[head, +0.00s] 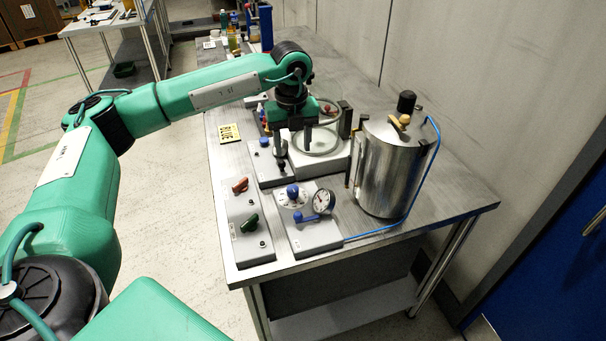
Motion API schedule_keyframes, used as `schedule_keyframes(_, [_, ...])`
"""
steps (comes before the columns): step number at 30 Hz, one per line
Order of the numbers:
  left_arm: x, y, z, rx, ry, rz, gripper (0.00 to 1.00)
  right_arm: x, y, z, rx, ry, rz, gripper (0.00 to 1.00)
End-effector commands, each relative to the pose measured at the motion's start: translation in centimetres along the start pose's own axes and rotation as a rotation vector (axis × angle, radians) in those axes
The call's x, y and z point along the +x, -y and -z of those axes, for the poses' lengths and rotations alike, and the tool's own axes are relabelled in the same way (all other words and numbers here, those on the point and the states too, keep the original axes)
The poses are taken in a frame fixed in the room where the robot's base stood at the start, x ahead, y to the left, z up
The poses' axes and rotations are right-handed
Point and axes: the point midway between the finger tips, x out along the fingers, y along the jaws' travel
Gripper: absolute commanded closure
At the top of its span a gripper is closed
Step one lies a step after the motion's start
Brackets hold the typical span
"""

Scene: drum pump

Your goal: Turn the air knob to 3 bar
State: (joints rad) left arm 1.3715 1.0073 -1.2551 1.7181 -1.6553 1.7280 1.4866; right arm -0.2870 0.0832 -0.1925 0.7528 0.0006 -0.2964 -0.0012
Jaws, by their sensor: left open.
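The air knob (292,191) is a blue knob on a round white scale, on a grey panel (318,238) near the front of the table. A round pressure gauge (323,201) stands just right of it. Its needle and the scale marks are too small to read. A blue lever (307,217) sits below the knob. My left gripper (327,130) is open, behind the knob and apart from it, over a white box with a glass bowl (318,149). I see nothing between its fingers. My right gripper is not in view.
A steel drum (390,170) stands right of the panel, with a blue hose (436,150) running down to the panel. A grey box with red (240,184) and green (249,223) knobs is to the left. A yellow label plate (229,133) lies farther back. A wall borders the right.

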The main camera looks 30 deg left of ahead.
Motion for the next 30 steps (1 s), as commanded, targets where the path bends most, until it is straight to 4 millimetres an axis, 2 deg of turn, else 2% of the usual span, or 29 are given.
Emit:
schedule_keyframes(2, [0.4,-0.2,-0.1,-0.005,0.003,-0.008,0.48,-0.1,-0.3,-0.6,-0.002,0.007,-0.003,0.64])
schedule_keyframes(5, [1.6,-0.2,-0.1,-0.003,0.0,-0.008,0.48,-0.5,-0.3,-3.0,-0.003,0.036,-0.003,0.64])
schedule_keyframes(9, [4.4,-0.2,0.0,-0.002,-0.001,-0.008,0.48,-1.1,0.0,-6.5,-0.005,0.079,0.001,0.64])
schedule_keyframes(11, [5.7,-0.2,0.0,-0.001,-0.002,-0.008,0.48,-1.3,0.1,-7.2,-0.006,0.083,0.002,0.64])
schedule_keyframes(14, [7.9,-0.2,0.0,-0.001,-0.002,-0.008,0.48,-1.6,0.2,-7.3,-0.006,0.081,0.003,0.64])
schedule_keyframes(21, [12.0,-0.1,0.0,0.0,-0.001,-0.005,0.48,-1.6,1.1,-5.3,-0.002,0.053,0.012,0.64])
schedule_keyframes(30, [13.7,-0.1,0.0,0.0,0.0,-0.003,0.48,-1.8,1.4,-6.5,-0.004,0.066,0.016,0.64])
